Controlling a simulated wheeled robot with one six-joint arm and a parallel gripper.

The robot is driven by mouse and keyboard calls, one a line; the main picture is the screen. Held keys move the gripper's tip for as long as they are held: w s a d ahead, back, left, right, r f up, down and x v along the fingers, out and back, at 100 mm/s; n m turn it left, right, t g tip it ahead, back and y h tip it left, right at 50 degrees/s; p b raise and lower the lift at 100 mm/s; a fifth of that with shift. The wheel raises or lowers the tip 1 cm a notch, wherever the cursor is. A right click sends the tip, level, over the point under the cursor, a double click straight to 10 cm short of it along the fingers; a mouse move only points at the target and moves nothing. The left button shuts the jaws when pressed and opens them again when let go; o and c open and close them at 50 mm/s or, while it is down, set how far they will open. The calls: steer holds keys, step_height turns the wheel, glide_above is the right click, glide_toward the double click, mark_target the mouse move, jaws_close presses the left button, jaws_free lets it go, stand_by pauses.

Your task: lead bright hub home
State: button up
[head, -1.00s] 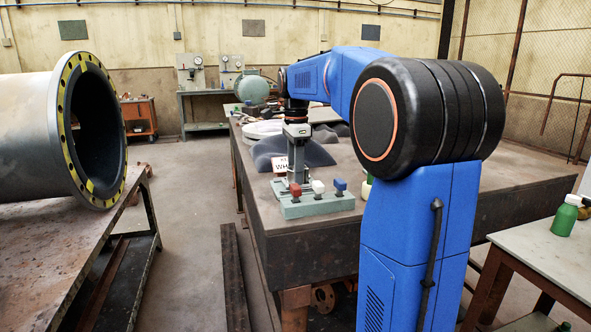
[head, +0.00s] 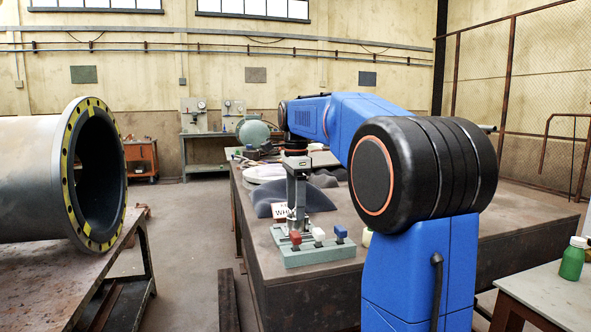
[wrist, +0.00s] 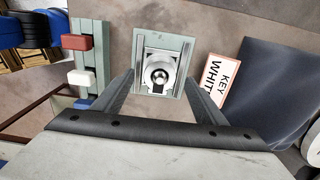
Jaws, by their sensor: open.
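A shiny silver round hub (wrist: 160,75) sits on a pale green square plate (wrist: 143,40) in the wrist view. My gripper (wrist: 160,92) is open, with one finger on each side of the hub and plate; whether they touch is unclear. In the head view my gripper (head: 297,212) points down behind a green block rail (head: 318,256). The rail carries a red block (head: 295,238), a white block (head: 318,234) and a blue block (head: 341,232). A sign reading KEY WHIT, partly cut off (wrist: 215,80), lies right of the fingers in the wrist view.
A dark grey curved form (head: 318,198) lies behind the sign on the brown workbench (head: 250,228). A large flanged pipe (head: 68,195) rests on a table at left. A green bottle (head: 572,260) stands on a side table at right.

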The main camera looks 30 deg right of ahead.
step_height(320, 180, up, 13)
steer(key=s+a+f+n+t, duration=0.2)
steer(key=s+a+f+n, duration=0.9)
steer(key=s, duration=0.4)
steer(key=s+a+f+n+t, duration=0.1)
steer(key=s+f+n, duration=0.4)
steer(key=f, duration=0.6)
steer(key=s+a+f+n+t, duration=0.1)
steer(key=s+a+f+n, duration=0.2)
steer(key=s+f, duration=0.7)
steer(key=shift+s+a+f+n+t, duration=0.15)
steer(key=shift+a+f+n+t, duration=0.25)
steer(key=shift+f+n, duration=0.6)
